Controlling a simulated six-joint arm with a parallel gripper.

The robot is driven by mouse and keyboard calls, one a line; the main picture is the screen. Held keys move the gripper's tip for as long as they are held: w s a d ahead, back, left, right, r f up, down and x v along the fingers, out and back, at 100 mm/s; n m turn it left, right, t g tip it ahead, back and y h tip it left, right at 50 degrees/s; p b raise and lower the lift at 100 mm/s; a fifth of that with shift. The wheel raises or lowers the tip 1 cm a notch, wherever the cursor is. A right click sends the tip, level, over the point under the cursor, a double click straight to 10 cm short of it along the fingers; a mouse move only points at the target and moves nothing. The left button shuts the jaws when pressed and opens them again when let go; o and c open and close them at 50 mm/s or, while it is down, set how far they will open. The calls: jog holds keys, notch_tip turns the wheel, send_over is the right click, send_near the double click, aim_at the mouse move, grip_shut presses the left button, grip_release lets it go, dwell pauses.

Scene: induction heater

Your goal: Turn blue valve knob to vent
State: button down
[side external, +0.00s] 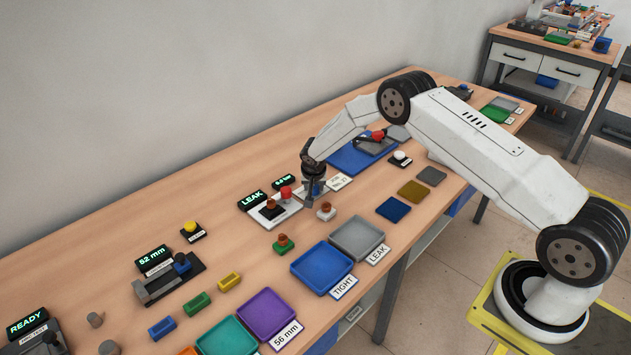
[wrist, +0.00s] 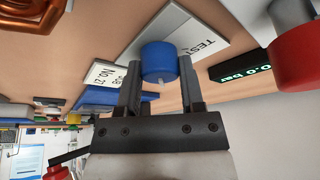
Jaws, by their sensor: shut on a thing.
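The blue valve knob (wrist: 160,60) is a short cylinder with a small white mark on its side, in the wrist view. It stands at a light plate (wrist: 195,38) lettered "TEST". My gripper (wrist: 158,76) has one finger on each side of the knob and is shut on it. In the side view my gripper (side external: 313,190) points down at the station in mid-table, and the knob is mostly hidden by the fingers. Which way the knob's mark is set relative to vent cannot be told.
A red button (side external: 286,192) stands close left of my gripper, by the "LEAK" display (side external: 252,200) and a small pressure display (side external: 284,182). A brown-topped part (side external: 326,210) is just in front. Blue (side external: 322,268) and grey (side external: 357,238) trays lie nearer. A blue mat (side external: 350,160) lies behind.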

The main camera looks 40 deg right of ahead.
jog(key=shift+s+f, duration=0.1)
dwell(0.3)
jog(key=shift+c, duration=1.1)
grip_release()
jog(key=shift+a+r, duration=0.1)
jog(key=shift+r, duration=0.15)
jog(key=shift+v, duration=3.3)
jog(key=shift+s+a+r, duration=0.1)
jog(key=shift+a+r, duration=0.05)
jog(key=shift+r, duration=0.25)
jog(key=shift+s, duration=0.1)
